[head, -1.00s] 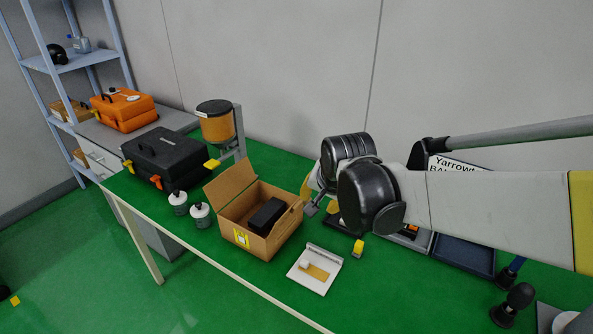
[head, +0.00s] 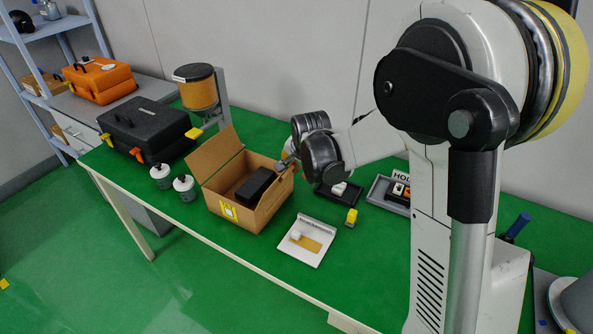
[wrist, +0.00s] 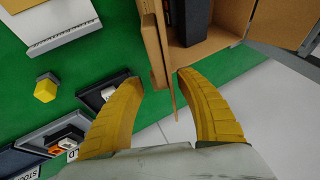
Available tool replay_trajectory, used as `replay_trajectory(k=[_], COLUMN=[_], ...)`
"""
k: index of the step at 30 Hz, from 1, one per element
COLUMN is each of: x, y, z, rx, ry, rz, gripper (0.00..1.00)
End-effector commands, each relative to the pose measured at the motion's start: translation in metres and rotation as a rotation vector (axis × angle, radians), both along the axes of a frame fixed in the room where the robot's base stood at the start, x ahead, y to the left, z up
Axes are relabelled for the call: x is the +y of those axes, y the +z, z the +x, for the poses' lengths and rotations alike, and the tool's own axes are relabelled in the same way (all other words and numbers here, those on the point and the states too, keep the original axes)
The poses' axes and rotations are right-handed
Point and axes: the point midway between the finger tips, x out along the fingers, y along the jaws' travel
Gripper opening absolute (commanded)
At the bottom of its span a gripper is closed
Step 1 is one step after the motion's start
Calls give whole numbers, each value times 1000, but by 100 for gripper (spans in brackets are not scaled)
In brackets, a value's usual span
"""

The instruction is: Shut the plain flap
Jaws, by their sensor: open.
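The open cardboard box (head: 262,214) stands on the green table with a black case (head: 256,186) inside. A large plain brown flap (head: 226,158) stands raised and tilted outward along its back-left side. A smaller flap or wall edge (head: 284,181) shows at the right end, beside my gripper (head: 285,163). In the wrist view, my gripper (wrist: 159,76) has its two yellow fingers apart, with a thin cardboard edge (wrist: 175,98) between them. I cannot tell whether they touch it. The box (wrist: 220,35) and black case (wrist: 190,20) lie just beyond the fingertips.
A white tray (head: 304,252) lies in front of the box, with a yellow block (head: 351,216) nearby. Two white-topped jars (head: 184,187) and a black toolbox (head: 146,130) stand left. An orange-and-black canister (head: 199,88) stands behind. Dark trays (head: 384,190) lie to the right.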

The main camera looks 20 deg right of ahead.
Motion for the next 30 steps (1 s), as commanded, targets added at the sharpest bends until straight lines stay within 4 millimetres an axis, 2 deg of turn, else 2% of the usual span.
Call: replay_trajectory(k=[3, 11, 15, 16, 30], x=[0, 0, 0, 0, -1], y=[-6, -6, -6, -6, -6], z=[3, 4, 4, 4, 4], rx=[0, 0, 0, 0, 2], ry=[0, 0, 0, 0, 1], rz=[0, 0, 0, 0, -3], gripper=[43, 43, 2, 0, 0])
